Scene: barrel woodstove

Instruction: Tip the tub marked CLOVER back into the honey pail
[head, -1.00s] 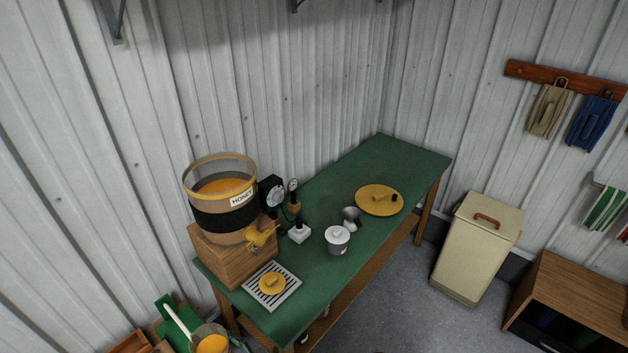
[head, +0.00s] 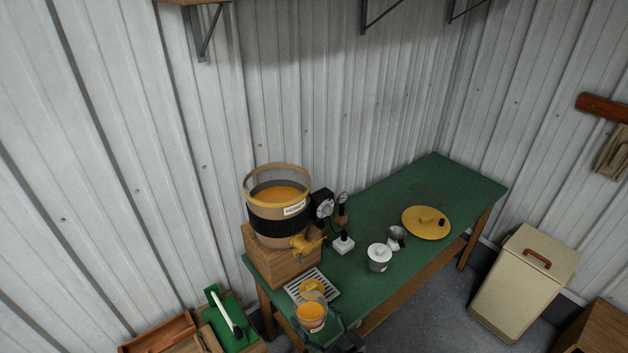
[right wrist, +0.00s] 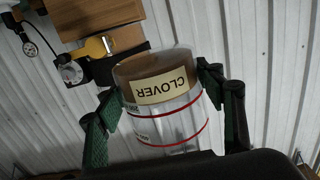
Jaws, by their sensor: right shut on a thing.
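The tub marked CLOVER (right wrist: 162,88) is clear with red bands and holds amber honey. Its label appears upside down in the right wrist view. My right gripper (right wrist: 158,98) is shut around the tub's sides, one finger on each side. In the head view, the tub (head: 311,317) is open-topped, in front of the drip grate and below the pail in the picture. The honey pail (head: 278,212) is a clear-walled vessel with a black band and HONEY label, uncovered and partly full. It stands on a wooden block (head: 284,262). My left gripper is not in view.
A yellow tap (head: 305,243) projects from the pail. A small yellow lid (head: 311,286) lies on the drip grate (head: 327,289). A black dial box (head: 322,204) and gauge stand beside the pail. A white pot (head: 379,258), metal cup (head: 397,236) and large yellow lid (head: 427,223) occupy the green table.

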